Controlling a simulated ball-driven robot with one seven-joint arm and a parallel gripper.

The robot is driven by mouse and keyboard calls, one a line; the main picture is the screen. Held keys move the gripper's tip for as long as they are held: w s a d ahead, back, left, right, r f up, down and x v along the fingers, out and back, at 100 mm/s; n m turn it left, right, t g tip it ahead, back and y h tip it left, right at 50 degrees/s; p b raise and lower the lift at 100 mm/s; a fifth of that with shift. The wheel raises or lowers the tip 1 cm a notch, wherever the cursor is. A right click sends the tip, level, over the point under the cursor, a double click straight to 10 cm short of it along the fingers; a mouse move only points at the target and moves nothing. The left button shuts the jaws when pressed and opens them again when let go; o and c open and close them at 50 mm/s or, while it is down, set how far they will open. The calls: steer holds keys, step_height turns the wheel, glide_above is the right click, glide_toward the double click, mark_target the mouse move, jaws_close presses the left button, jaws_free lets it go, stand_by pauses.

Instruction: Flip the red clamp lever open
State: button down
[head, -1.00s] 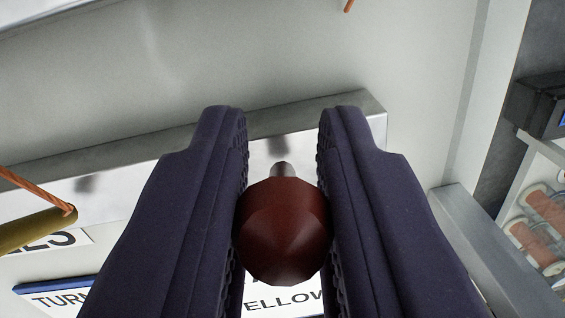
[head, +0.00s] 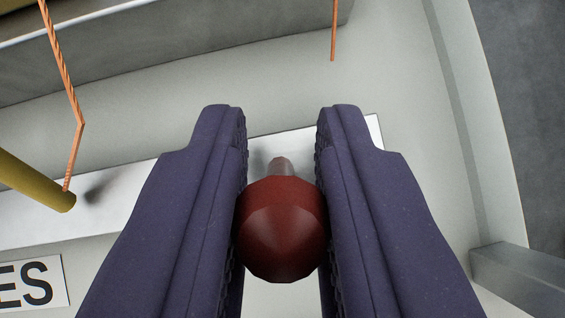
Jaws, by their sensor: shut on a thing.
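The red clamp lever shows as a dark red round knob (head: 281,232) on a short grey metal stem. My gripper (head: 282,190) is shut on this knob, with one dark purple finger against each side of it. The stem points away from me, towards a pale metal bar (head: 140,196) behind the fingers. Where the stem ends is hidden behind the knob, so I cannot tell how far the lever is turned.
A yellow rod (head: 35,184) with a twisted copper wire (head: 72,130) stands at the left. Another copper wire (head: 333,35) hangs at the top. A white label (head: 32,284) lies at lower left. A grey metal block (head: 520,268) is at the right.

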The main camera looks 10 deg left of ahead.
steer(key=shift+s+a+f+t, duration=0.15)
steer(key=shift+s+f+t, duration=0.2)
steer(key=shift+t, duration=0.55)
steer(key=shift+s+r, duration=0.1)
steer(key=c, duration=1.1)
jaws_free()
steer(key=shift+r, duration=0.2)
steer(key=p+v, duration=0.4)
steer(key=v, duration=0.3)
steer(key=shift+s+a, duration=0.25)
